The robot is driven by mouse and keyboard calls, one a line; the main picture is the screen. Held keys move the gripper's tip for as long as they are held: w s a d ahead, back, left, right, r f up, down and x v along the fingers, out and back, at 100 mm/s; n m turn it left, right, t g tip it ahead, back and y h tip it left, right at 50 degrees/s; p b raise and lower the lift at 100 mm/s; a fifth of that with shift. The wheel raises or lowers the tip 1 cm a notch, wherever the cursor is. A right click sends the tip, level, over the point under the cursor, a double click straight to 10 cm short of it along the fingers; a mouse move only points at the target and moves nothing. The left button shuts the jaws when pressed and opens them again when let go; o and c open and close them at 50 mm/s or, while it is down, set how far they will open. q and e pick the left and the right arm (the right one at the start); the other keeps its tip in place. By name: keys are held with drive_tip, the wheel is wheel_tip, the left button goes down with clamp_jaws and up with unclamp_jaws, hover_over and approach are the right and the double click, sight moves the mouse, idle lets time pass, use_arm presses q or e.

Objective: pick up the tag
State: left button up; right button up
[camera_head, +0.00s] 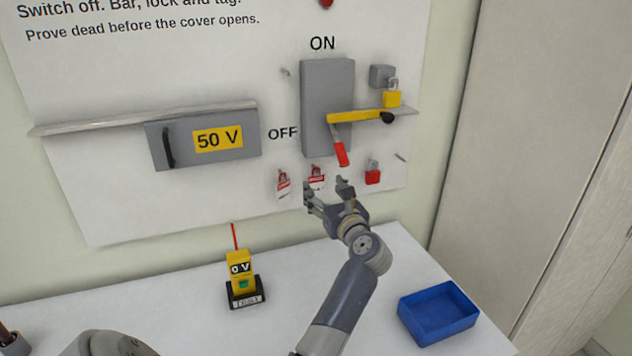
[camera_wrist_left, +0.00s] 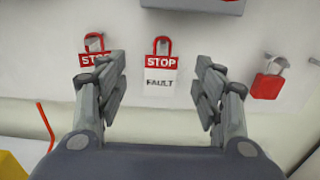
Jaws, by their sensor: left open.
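Two red and white STOP tags hang on the white board below the grey switch box. One tag (camera_head: 317,176) hangs just above my left gripper; in the left wrist view this tag (camera_wrist_left: 160,78) reads STOP and FAULT and shows between the two fingers. The other tag (camera_head: 283,181) hangs to its left; in the left wrist view this tag (camera_wrist_left: 94,55) is partly hidden by a finger. My left gripper (camera_head: 326,189) is open and empty in front of the board; it also shows in the left wrist view (camera_wrist_left: 160,88). My right gripper is not in view.
A red padlock (camera_head: 373,174) hangs right of the tags. A red lever (camera_head: 341,152) and a yellow bar (camera_head: 355,116) with a yellow padlock (camera_head: 392,98) are above. A yellow tester (camera_head: 241,273) stands on the table, and a blue tray (camera_head: 437,311) sits at right.

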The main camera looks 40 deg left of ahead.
sight(317, 181)
use_arm(q)
drive_tip(key=x, duration=0.1)
drive_tip(key=p+x, duration=0.1)
drive_tip(key=x, duration=0.1)
drive_tip(key=p+x, duration=0.1)
drive_tip(key=x, duration=0.1)
drive_tip(key=shift+f, duration=0.3)
drive_tip(key=shift+w+a+f, duration=0.15)
drive_tip(key=shift+w+a, duration=0.05)
drive_tip(key=shift+a, duration=0.1)
drive_tip(key=shift+d, duration=0.1)
drive_tip(key=shift+c, duration=0.6)
drive_tip(key=c, duration=0.7)
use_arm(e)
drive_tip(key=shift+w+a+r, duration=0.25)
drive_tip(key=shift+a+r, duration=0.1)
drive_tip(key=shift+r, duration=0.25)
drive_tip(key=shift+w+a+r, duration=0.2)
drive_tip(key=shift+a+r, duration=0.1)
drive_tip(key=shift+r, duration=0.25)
